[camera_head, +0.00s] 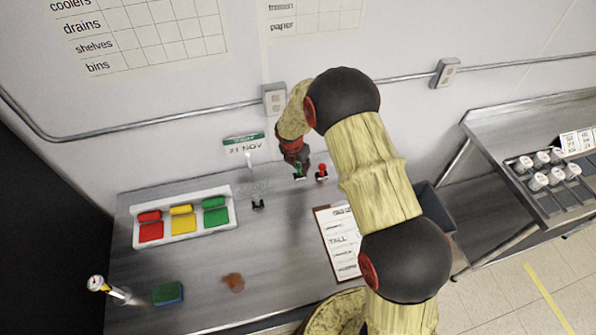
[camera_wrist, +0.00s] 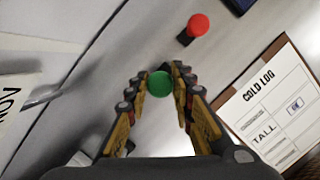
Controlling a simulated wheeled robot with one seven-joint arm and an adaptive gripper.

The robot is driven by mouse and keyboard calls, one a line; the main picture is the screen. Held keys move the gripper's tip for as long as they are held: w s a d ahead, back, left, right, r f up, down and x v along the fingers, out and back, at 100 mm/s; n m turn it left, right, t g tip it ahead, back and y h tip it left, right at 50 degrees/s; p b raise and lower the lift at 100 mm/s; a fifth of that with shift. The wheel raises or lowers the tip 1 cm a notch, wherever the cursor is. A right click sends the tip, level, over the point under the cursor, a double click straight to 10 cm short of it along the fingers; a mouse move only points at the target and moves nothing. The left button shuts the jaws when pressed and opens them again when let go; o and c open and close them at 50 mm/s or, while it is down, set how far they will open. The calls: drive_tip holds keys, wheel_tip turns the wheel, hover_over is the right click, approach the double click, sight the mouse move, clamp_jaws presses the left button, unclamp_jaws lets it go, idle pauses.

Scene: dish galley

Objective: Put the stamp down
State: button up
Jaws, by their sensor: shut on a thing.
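A stamp with a round green knob (camera_wrist: 160,84) is between the fingertips of my gripper (camera_wrist: 158,78) in the wrist view. My gripper is shut on it. In the head view my gripper (camera_head: 296,158) points down at the back of the steel table, and the green stamp (camera_head: 299,172) shows just below it. I cannot tell whether the stamp's base touches the table. A second stamp with a red knob (camera_head: 322,171) stands just to the right; it also shows in the wrist view (camera_wrist: 198,25). A small black item (camera_head: 258,204) sits to the left.
A clipboard with a "COLD LOG" sheet (camera_wrist: 252,104) lies at right. A white tray (camera_head: 184,238) holds red, yellow and green pieces at left. A small sign (camera_head: 245,149) stands behind.

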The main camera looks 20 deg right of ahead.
drive_tip(key=shift+w+a+f, duration=0.15)
drive_tip(key=shift+w+f, duration=0.6)
drive_tip(key=shift+f, duration=1.7)
drive_tip(key=shift+f, duration=0.15)
drive_tip(key=o, duration=0.9)
